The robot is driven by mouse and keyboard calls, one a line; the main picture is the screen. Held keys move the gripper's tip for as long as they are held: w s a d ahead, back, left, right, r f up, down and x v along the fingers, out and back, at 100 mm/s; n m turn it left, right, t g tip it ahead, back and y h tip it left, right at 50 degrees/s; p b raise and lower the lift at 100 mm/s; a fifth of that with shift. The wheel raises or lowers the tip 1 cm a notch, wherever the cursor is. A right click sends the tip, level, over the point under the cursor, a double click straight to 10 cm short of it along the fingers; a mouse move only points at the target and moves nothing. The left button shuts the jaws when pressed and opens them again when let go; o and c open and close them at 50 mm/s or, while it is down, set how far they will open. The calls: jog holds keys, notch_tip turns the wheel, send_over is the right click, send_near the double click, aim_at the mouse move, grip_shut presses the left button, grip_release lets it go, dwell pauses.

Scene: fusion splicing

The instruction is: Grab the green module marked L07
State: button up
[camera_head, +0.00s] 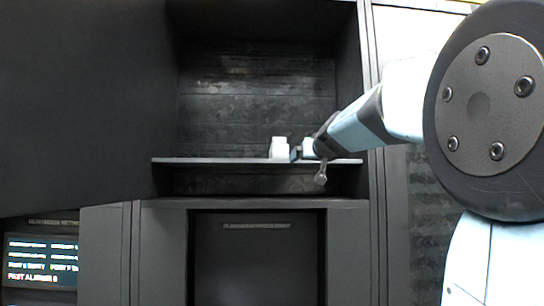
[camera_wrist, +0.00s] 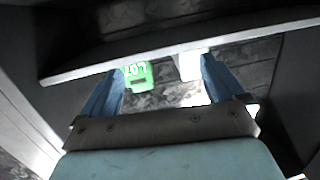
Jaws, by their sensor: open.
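The green module marked L07 (camera_wrist: 137,76) shows in the wrist view, just inside the left finger of my gripper (camera_wrist: 162,68). A white block (camera_wrist: 191,65) is beside it, near the right finger. My gripper is open, with both modules ahead of and between its blue fingers; I cannot tell whether a finger touches either one. In the head view my gripper (camera_head: 300,152) is at the shelf (camera_head: 220,160), close to a white block (camera_head: 279,148) and a second white piece (camera_head: 308,148). No green face can be seen in the head view.
The shelf lies inside an open dark cabinet; its edge (camera_wrist: 180,45) also crosses the wrist view. A large dark panel (camera_head: 80,100) fills the left, and the cabinet's right wall (camera_head: 350,90) is close to my arm. The shelf's left part is clear. A lit screen (camera_head: 40,262) is at lower left.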

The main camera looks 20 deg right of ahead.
jog(key=w+d+r+m+t+h, duration=0.1)
jog(key=w+d+r+h, duration=0.15)
jog(key=d+r, duration=0.35)
jog(key=x, duration=1.4)
jog(key=shift+w+a, duration=0.1)
jog(key=shift+a, duration=0.2)
jog(key=shift+c, duration=0.4)
jog(key=c, duration=1.1)
